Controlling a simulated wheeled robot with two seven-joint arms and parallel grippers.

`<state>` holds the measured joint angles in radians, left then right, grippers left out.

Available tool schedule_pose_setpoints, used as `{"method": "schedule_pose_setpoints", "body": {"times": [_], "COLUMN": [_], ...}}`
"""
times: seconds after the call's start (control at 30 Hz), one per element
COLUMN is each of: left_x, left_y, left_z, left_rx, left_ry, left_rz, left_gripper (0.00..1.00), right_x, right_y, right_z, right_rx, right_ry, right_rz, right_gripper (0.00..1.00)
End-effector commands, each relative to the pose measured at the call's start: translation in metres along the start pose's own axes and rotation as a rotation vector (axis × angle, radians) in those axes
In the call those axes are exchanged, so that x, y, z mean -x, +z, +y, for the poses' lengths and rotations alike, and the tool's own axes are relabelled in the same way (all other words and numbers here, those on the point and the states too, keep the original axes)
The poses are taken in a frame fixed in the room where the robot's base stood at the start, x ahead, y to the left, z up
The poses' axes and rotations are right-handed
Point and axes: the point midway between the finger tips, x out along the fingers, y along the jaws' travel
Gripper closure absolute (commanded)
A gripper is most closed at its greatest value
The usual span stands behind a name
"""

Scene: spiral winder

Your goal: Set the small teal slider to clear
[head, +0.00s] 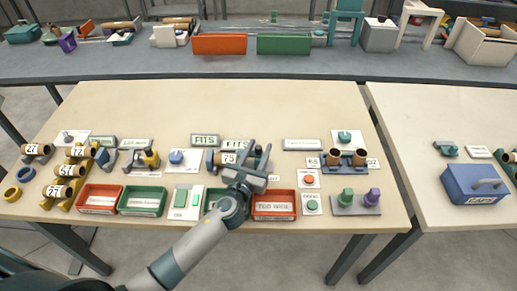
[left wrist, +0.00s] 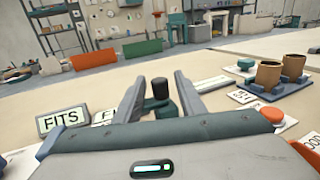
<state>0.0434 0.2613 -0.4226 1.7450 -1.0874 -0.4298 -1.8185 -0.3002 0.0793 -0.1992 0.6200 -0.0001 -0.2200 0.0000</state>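A small teal piece with a black upright knob (left wrist: 160,90) shows between the fingers of my left gripper (left wrist: 166,95) in the left wrist view. It looks like the slider, but its label is hidden. In the head view my left gripper (head: 254,152) is over the middle of the cream table, beside a brown tube marked 75 (head: 228,158). Its fingers are apart, and I see no grip on the knob; contact cannot be told. The gripper and arm cover much of the teal piece. My right gripper is not in view.
Signs reading FITS (head: 205,140) stand behind the tube. Red (head: 274,205) and green (head: 142,201) trays line the front edge. A teal knob on a white plate (head: 345,137) and two brown cups (head: 360,156) are to the right. The table's back strip is clear.

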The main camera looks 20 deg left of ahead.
Motion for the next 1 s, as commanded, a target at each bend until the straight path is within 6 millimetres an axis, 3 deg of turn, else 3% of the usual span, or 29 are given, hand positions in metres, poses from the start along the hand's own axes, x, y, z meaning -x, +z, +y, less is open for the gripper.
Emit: {"method": "schedule_pose_setpoints", "body": {"times": [0.1, 0.27, 0.47, 0.7, 0.93, 0.97, 1.0], "left_x": [0.000, 0.000, -0.001, -0.010, -0.010, -0.010, -0.010], "left_y": [0.000, 0.000, 0.000, 0.000, 0.000, 0.000, 0.000], "left_z": [0.000, 0.000, -0.004, -0.032, -0.034, -0.034, -0.034], "left_rx": [0.000, 0.000, 0.001, 0.001, 0.001, 0.002, 0.002], "left_ry": [0.000, 0.000, 0.000, -0.001, -0.004, -0.004, -0.004], "left_rz": [0.000, 0.000, 0.000, 0.000, -0.001, -0.001, -0.001], "left_gripper": [0.63, 1.00, 1.00, 1.00, 1.00, 0.80, 0.70], "right_x": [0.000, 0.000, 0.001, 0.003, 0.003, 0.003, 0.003], "right_y": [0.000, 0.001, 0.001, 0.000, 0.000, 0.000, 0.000], "right_z": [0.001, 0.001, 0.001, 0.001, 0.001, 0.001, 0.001], "right_rx": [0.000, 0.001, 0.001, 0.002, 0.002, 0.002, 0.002], "right_ry": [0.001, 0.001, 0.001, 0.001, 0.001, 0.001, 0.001], "right_rz": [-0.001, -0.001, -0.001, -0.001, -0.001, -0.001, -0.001], "right_gripper": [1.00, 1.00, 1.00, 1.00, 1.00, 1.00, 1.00]}}
